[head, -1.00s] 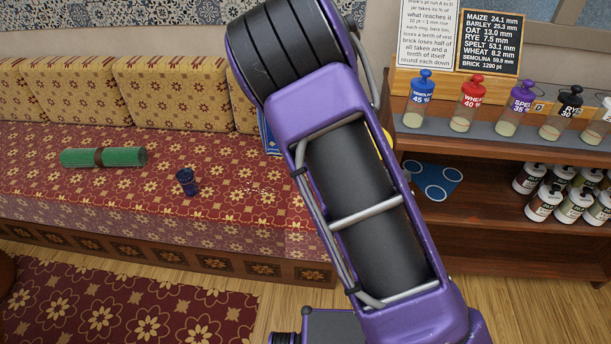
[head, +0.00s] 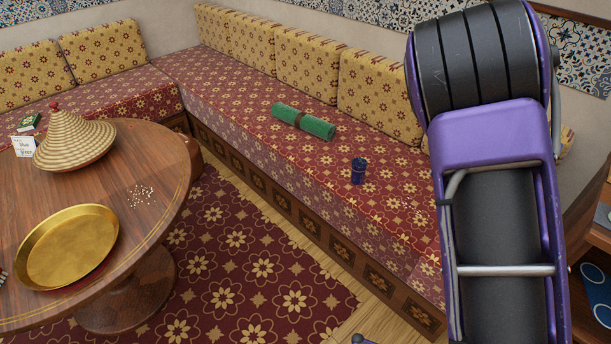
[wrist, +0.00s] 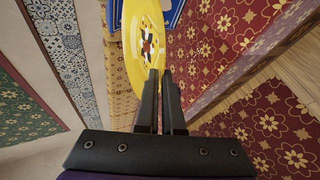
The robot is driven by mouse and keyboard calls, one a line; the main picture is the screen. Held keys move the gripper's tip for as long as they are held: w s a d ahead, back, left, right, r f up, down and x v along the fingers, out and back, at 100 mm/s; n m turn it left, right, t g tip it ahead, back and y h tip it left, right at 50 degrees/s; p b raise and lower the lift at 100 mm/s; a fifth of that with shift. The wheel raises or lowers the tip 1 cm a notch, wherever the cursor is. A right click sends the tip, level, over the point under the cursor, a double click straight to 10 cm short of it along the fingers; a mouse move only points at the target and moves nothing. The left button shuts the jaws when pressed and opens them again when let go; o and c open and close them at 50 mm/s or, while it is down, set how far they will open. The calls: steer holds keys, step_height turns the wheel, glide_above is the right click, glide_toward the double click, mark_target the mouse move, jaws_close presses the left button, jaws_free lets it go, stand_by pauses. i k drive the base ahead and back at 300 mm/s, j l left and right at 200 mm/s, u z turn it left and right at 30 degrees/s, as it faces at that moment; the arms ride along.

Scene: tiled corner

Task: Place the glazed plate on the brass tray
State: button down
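The brass tray (head: 68,250) is a round, shallow, golden dish, empty, on the round wooden table at the left in the head view. The glazed plate (wrist: 140,45) is yellow with a dark, red and white pattern at its middle, seen tilted in the wrist view. My gripper (wrist: 161,75) has its two dark fingers close together on the plate's near rim, holding it. In the head view my purple arm hides my gripper and nearly all of the plate. My gripper is far to the right of the tray.
The round table (head: 160,170) also bears a woven cone lid (head: 75,140), scattered grains (head: 140,194) and a small card (head: 24,146). A green roll (head: 303,121) and a blue cup (head: 358,171) are on the patterned bench (head: 240,110). The patterned rug (head: 250,270) is clear.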

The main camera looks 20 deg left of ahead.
mark_target(71, 246)
steer(key=j+u, duration=0.15)
steer(key=u, duration=2.05)
steer(key=i+j, duration=0.15)
steer(key=i, duration=0.3)
steer(key=i+j, duration=0.15)
steer(key=i, duration=0.3)
steer(key=i+j, duration=0.1)
steer(key=i, duration=0.35)
steer(key=j+u, duration=0.05)
